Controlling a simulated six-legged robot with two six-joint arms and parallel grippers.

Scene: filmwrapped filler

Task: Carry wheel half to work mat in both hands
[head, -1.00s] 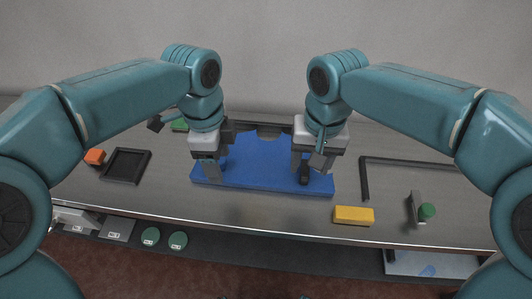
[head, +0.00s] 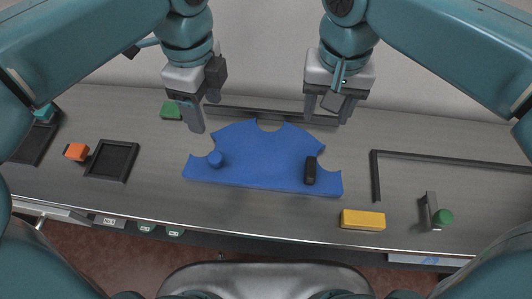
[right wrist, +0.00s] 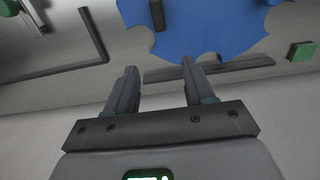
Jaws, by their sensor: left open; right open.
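A flat blue plate with a scalloped edge (head: 262,150), seemingly the wheel half, lies on the grey bench. My left gripper (head: 203,112) is open and empty, above and behind the plate's left side. My right gripper (head: 328,116) is open and empty, above and behind its right side. In the right wrist view the open fingers (right wrist: 160,75) hold nothing, and the plate (right wrist: 205,28) lies beyond them. I cannot tell which surface is the work mat.
A dark bar (head: 285,115) runs behind the plate, and an L-shaped dark rail (head: 376,180) stands right of it. A yellow block (head: 363,220), a green knob on a bracket (head: 443,217), a black tray (head: 91,172), an orange cube (head: 76,152) and a green block (head: 171,110) surround it.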

